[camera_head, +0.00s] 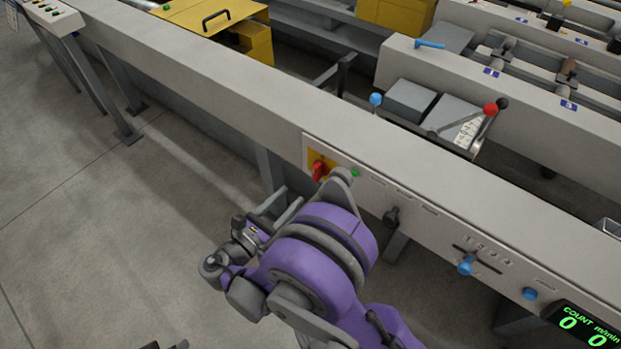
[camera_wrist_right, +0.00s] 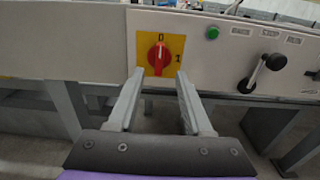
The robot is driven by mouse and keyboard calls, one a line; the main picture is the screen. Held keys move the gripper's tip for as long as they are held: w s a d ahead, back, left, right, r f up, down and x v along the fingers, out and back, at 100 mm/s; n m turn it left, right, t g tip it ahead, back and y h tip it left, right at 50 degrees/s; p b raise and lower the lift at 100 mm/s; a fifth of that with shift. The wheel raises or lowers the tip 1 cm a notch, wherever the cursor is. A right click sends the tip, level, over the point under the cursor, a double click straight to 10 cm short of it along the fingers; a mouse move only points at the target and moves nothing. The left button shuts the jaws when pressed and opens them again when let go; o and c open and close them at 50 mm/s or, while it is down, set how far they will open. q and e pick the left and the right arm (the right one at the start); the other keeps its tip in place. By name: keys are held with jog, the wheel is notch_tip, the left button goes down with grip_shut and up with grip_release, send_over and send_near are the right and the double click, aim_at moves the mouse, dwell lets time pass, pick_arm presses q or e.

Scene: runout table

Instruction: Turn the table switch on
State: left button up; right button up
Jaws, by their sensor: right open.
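The table switch is a red rotary knob (camera_head: 318,170) on a yellow plate, set in the side panel of the long grey table. In the right wrist view the knob (camera_wrist_right: 158,57) stands roughly upright, its handle towards the 0 mark at the top. The I mark is at the right of the plate. My right gripper (camera_wrist_right: 160,75) is open and empty, with its two fingers pointing at the switch from slightly below, apart from it. In the head view my purple right arm stands in front of the panel. Small dark parts at the bottom edge may be my left gripper (camera_head: 166,345).
A green button (camera_wrist_right: 212,32) sits right of the switch. A black lever (camera_wrist_right: 262,72) sticks out further right. Along the panel are a blue-knobbed slider (camera_head: 466,266), a blue knob (camera_head: 530,294) and a green count display (camera_head: 585,325). The floor at left is clear.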

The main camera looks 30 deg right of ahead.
aim_at(314, 172)
jog(key=x, duration=1)
jog(key=shift+w+d+r+b, duration=0.1)
jog(key=shift+d+b, duration=0.15)
jog(key=shift+b, duration=0.15)
grip_shut()
